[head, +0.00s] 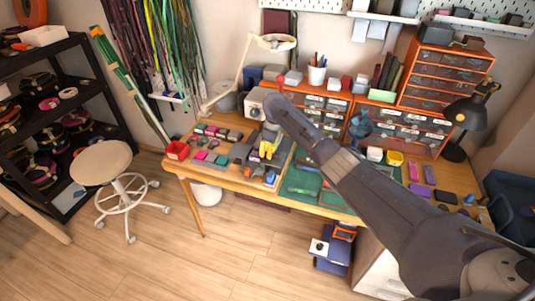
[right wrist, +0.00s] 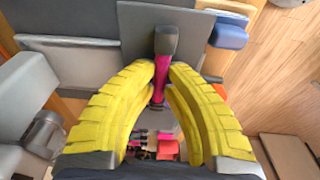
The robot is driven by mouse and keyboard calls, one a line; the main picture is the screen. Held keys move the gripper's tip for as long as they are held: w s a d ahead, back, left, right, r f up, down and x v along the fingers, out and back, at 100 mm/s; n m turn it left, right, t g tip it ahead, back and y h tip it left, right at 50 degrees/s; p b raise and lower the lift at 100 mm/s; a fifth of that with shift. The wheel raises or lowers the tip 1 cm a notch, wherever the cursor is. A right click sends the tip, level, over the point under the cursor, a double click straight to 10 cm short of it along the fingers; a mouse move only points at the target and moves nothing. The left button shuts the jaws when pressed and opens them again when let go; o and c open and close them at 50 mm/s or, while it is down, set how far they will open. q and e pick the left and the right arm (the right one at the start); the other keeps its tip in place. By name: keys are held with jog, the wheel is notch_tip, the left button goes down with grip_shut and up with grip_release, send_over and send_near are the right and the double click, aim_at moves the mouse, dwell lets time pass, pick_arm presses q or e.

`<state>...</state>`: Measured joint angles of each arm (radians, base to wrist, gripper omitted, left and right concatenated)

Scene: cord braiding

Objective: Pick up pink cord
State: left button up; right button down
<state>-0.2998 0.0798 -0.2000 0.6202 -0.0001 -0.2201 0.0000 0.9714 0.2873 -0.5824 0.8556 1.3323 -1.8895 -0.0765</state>
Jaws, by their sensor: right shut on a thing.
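The pink cord (right wrist: 161,72) shows in the right wrist view as a short bright pink length between the yellow fingertips. A dark grey rounded piece (right wrist: 165,40) is at its upper end. My right gripper (right wrist: 162,82) is shut on the pink cord. In the head view, my right gripper (head: 267,150) with its yellow fingers is over the left part of the workbench, by a grey fixture. The cord is too small to make out there. My left gripper is not in view.
The wooden workbench (head: 228,182) holds several small coloured blocks at its left end, a red bin (head: 177,150) and a green mat (head: 330,197). A white lamp (head: 243,70) and orange drawer units (head: 440,75) stand behind. A stool (head: 101,162) is at left.

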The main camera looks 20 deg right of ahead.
notch_tip(320, 180, up, 19)
jog(key=w+a, duration=0.5)
jog(key=a, duration=0.2)
jog(key=shift+w+a+r, duration=0.15)
jog(key=shift+w+r, duration=0.15)
jog(key=shift+w, duration=0.1)
dwell(1.0)
dwell(0.9)
jog(key=c, duration=1.4)
grip_release()
jog(key=shift+r, duration=0.15)
notch_tip(320, 180, up, 12)
jog(key=s+d, duration=0.1)
jog(key=shift+d+f, duration=0.2)
